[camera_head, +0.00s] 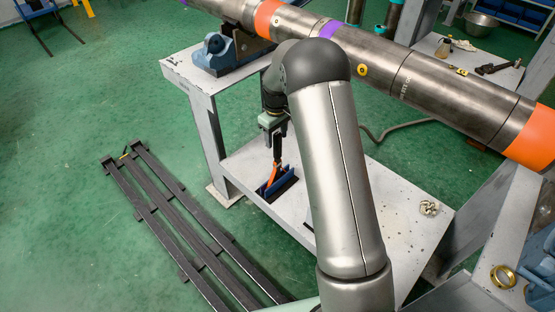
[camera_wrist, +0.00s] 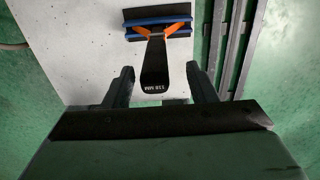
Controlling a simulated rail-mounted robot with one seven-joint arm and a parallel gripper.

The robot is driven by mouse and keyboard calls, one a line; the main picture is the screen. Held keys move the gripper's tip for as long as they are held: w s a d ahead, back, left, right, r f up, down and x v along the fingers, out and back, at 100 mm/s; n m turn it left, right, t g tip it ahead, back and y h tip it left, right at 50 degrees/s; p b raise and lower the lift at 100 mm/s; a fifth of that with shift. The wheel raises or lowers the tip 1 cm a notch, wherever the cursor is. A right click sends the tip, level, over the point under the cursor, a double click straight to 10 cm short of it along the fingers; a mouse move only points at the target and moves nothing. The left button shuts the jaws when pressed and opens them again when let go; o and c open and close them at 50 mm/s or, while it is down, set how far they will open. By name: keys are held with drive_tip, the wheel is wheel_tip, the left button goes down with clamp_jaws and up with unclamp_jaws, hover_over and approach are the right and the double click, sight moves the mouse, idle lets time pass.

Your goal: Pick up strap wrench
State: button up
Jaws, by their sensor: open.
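The strap wrench has a black handle with white lettering and an orange forked part. In the wrist view the handle (camera_wrist: 155,66) lies between my open gripper's (camera_wrist: 158,72) two fingers, with visible gaps on both sides. Its orange fork meets a blue and black holder (camera_wrist: 157,14) at the top. In the head view the orange part of the strap wrench (camera_head: 274,174) rises from the blue holder (camera_head: 281,190) on the lower white shelf. My gripper (camera_head: 274,134) is above it there, pointing down. Its fingertips are hard to separate from the black handle there.
A large steel pipe (camera_head: 375,62) with orange and purple bands crosses above the shelf, resting on a blue vise (camera_head: 226,54). White table legs (camera_head: 209,135) flank the lower shelf (camera_head: 400,193). A dark rack (camera_head: 185,220) lies on the green floor at left.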

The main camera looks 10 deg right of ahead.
sight(278, 144)
drive_tip(key=f, duration=0.3)
drive_tip(key=f+b, duration=0.1)
drive_tip(key=shift+w+d+f, duration=0.15)
drive_tip(key=shift+d+f, duration=0.1)
drive_tip(key=shift+f, duration=0.1)
clamp_jaws()
drive_tip(key=shift+r, duration=0.1)
wheel_tip(278, 144, up, 10)
drive_tip(key=shift+p, duration=1.1)
